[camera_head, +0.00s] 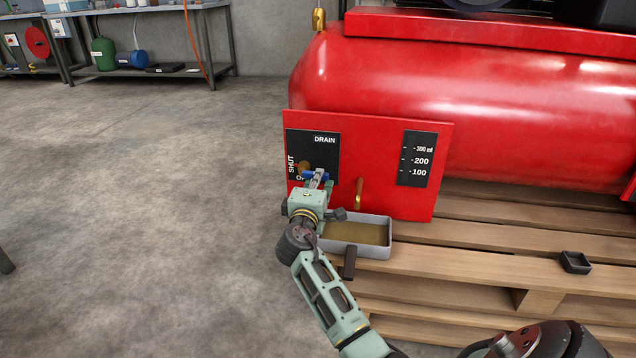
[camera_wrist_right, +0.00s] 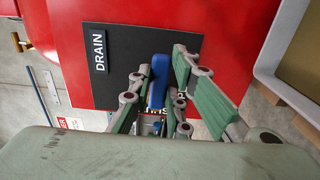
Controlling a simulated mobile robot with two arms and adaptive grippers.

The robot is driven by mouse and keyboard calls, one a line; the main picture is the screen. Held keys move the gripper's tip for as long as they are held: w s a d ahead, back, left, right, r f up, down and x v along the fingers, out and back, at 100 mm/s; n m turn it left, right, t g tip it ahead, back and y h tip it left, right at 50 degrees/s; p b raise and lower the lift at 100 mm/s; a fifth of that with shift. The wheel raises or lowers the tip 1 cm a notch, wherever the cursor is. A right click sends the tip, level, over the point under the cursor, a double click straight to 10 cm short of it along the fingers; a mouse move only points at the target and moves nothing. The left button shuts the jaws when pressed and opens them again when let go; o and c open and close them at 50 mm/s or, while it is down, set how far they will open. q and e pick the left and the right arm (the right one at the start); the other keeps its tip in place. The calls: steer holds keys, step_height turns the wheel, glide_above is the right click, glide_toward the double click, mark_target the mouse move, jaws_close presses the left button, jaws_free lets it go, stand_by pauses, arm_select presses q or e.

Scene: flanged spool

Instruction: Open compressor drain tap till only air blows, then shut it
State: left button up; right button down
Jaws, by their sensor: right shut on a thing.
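A red plate on the compressor (camera_head: 470,105) carries a black DRAIN panel (camera_head: 325,152) with a SHUT mark at its left. The tap's blue lever (camera_wrist_right: 158,88) lies between the fingers of my right gripper (camera_head: 318,180), which is shut on it. In the head view the lever (camera_head: 308,175) lies near the panel's lower edge, by a partly hidden mark starting with O. A brass outlet (camera_head: 358,193) points down over a grey tray (camera_head: 374,250) of murky brownish liquid. I cannot make out a stream from it. My left gripper is out of view.
A bench (camera_head: 150,70) stands far back left.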

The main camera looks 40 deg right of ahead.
stand_by(0.3)
steer(key=c, duration=1.6)
jaws_free()
steer(key=shift+c, duration=0.2)
steer(key=v, duration=1.2)
